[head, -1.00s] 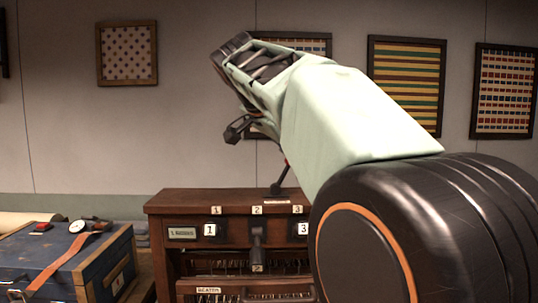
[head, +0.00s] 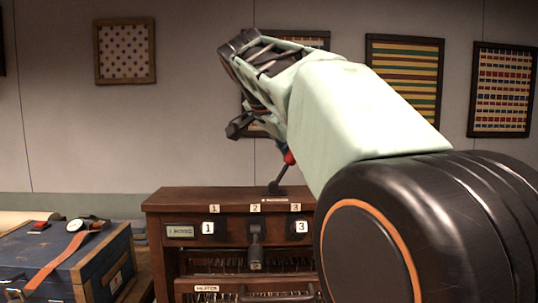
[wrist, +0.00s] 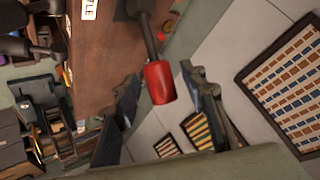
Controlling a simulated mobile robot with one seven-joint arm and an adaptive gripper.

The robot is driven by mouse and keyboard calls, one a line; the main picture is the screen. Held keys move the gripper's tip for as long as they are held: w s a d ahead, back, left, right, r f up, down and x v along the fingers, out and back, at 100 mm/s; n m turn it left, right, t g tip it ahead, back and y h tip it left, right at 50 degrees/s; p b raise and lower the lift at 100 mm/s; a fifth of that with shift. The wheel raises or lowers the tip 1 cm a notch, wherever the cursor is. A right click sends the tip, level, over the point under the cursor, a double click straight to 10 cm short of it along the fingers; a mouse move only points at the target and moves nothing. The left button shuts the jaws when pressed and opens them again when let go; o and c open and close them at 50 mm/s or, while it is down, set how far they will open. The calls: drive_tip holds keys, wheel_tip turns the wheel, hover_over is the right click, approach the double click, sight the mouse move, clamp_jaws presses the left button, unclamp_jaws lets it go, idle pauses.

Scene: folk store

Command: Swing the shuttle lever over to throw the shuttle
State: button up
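The shuttle lever is a dark rod with a red knob. In the head view the lever (head: 278,175) rises from the wooden cabinet top, leaning right, its red knob (head: 289,157) partly hidden by my arm. In the wrist view the red knob (wrist: 160,82) is large, at the end of its dark rod (wrist: 148,35). My gripper (wrist: 160,86) is open, with a dark finger on each side of the knob. My fingers cannot be made out clearly in the head view.
The cabinet (head: 160,203) has number tags 1, 2 and 3 and a dark central handle (head: 256,248). A blue case (head: 65,262) stands at left. Framed textiles (head: 404,75) hang on the wall behind. A white label (wrist: 89,10) ending in "TTLE" lies near the rod.

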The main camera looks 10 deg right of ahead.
drive_tip(key=v, duration=1.2)
drive_tip(key=shift+d, duration=0.1)
